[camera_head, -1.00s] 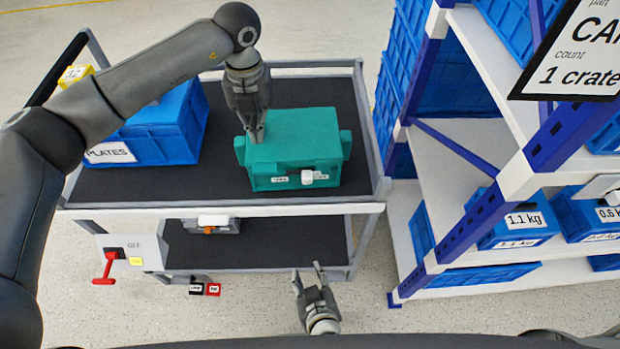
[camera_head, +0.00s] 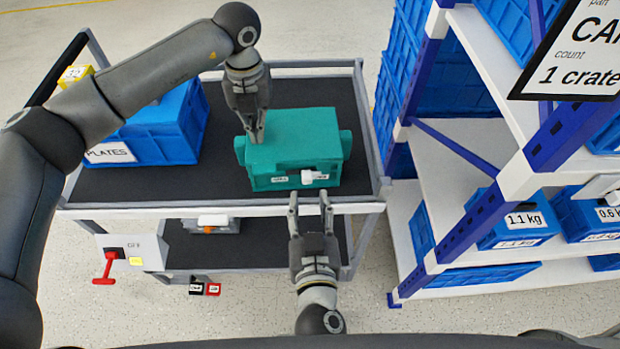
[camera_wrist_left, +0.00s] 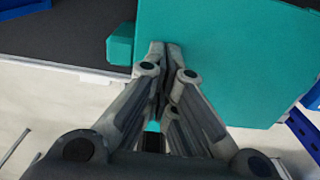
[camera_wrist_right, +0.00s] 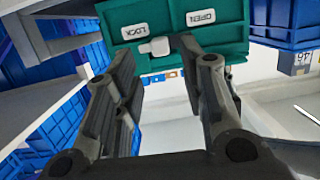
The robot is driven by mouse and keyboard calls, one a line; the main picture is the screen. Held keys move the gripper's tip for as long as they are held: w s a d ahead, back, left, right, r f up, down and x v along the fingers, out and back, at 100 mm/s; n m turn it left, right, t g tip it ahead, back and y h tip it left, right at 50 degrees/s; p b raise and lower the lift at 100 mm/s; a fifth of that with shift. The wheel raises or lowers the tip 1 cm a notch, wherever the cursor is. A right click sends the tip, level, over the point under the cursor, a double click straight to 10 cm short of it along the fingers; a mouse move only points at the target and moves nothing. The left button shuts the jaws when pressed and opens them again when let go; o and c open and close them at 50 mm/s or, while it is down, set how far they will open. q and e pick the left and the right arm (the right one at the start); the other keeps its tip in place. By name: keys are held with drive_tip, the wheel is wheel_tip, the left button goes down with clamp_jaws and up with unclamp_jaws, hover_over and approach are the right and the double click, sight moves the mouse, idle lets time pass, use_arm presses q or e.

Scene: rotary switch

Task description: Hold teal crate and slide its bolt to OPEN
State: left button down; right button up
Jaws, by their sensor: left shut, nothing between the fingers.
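The teal crate (camera_head: 300,136) sits on the dark top of a cart. In the right wrist view its front (camera_wrist_right: 185,50) carries two upside-down labels, LOCK (camera_wrist_right: 135,31) and OPEN (camera_wrist_right: 200,17). The white bolt knob (camera_head: 308,177) is nearer the LOCK label, which is on the right in the head view. My left gripper (camera_head: 257,138) is shut and empty, pointing down at the crate's left top; contact is unclear. My right gripper (camera_head: 311,196) is open just in front of the crate. In the right wrist view the knob (camera_wrist_right: 155,46) appears between its fingers, not gripped.
A blue PLATES crate (camera_head: 165,125) stands left of the teal crate on the cart (camera_head: 220,182). A shelf rack (camera_head: 470,140) with blue boxes stands close on the right. A switch box with a red handle (camera_head: 108,268) is at the cart's lower left.

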sight(307, 182)
drive_tip(key=shift+w+a+f, duration=0.1)
drive_tip(key=shift+w+f, duration=0.1)
drive_tip(key=shift+w, duration=0.6)
drive_tip(key=shift+w+d+f, duration=0.1)
drive_tip(key=shift+w+f, duration=0.05)
drive_tip(key=shift+w, duration=0.7)
drive_tip(key=shift+w+a+f, duration=0.1)
drive_tip(key=shift+w+f, duration=0.1)
drive_tip(key=shift+w, duration=0.6)
clamp_jaws()
